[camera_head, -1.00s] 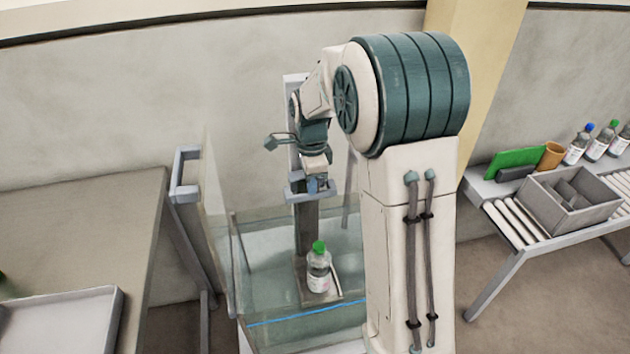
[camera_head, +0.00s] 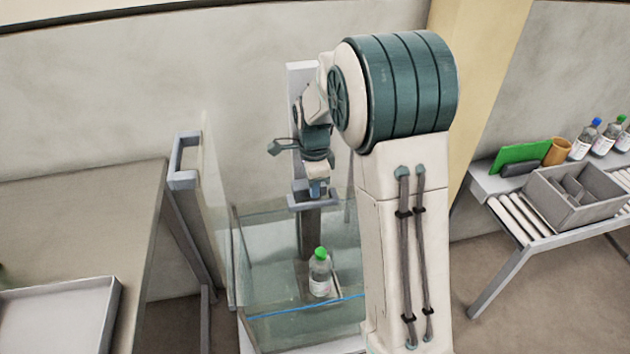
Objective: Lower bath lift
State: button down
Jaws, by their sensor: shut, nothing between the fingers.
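The bath (camera_head: 262,318) is a clear glass tank with a blue line across its front. The lift is a dark upright bar (camera_head: 309,236) with a grey crosspiece handle (camera_head: 328,202) on top, in front of a pale post. A clear bottle with a green cap (camera_head: 320,272) stands upright on the lift's platform inside the tank. My gripper (camera_head: 317,190) is shut and empty, pointing down at the handle. It appears to touch the handle, but the contact is too small to be sure. My arm hides the tank's right side.
A table with a pale tray (camera_head: 60,318) stands at left, beside a grey frame handle (camera_head: 184,160). At right, a roller bench holds a divided grey bin (camera_head: 570,205), a green panel (camera_head: 527,156), an orange cup (camera_head: 557,152) and several capped bottles.

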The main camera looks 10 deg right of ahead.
notch_tip(320, 180, up, 12)
jog(key=s+d+n+t, duration=0.1)
jog(key=s+n+t, duration=0.1)
jog(key=s+n, duration=1.5)
jog(key=shift+s+f+n+t+p, duration=0.3)
jog(key=shift+s+n+t+p, duration=0.1)
jog(key=shift+s, duration=2.75)
jog(key=shift+d, duration=0.1)
